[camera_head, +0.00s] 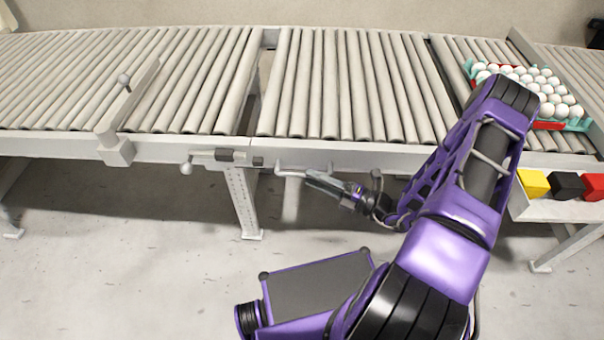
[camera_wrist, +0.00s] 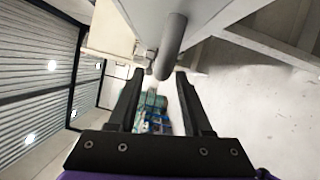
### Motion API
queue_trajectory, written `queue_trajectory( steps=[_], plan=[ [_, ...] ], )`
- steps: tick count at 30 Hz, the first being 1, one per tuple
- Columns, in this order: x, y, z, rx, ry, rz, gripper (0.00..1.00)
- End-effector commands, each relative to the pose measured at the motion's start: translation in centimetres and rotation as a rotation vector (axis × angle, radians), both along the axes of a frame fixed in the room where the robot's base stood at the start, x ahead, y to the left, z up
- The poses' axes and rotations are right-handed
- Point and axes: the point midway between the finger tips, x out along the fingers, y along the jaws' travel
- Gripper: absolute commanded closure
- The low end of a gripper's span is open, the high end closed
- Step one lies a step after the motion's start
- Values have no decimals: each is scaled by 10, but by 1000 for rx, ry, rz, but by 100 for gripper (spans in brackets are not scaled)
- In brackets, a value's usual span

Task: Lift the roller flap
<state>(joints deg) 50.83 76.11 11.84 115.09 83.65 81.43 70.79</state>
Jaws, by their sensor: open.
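The roller flap (camera_head: 340,85) is the middle conveyor section. It lies level with the sections on both sides, with a narrow gap at its left end. A grey bar handle (camera_head: 290,172) sticks out under its front edge near the left corner. My gripper (camera_head: 312,177) is just right of this handle, below the flap's front rail. In the wrist view, the two black fingers of my gripper (camera_wrist: 160,76) are apart with nothing held between them. The rounded end of the grey handle (camera_wrist: 171,45) shows just ahead of the fingertips. I cannot tell whether they touch.
A latch (camera_head: 225,156) sits on the front rail left of the flap. A stop bar (camera_head: 127,105) crosses the left conveyor. Egg trays (camera_head: 575,125) stand on the rollers at right, with yellow, black and red blocks (camera_head: 566,186) on a shelf below. The floor is clear in front.

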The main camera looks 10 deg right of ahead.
Motion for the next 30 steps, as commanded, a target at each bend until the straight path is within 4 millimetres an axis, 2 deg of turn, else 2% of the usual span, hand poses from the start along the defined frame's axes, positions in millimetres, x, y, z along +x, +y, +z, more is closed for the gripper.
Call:
queue_trajectory(
  steps=[3, 7, 19, 27, 30],
  plan=[
    [12, 16, 1, 0, 0, 2, 50],
    [22, 26, 2, 0, 0, 2, 50],
    [26, 31, 3, -1, 1, 0, 50],
    [26, 31, 3, -1, 1, 0, 99],
    [26, 31, 3, -1, 1, 1, 100]
  ],
)
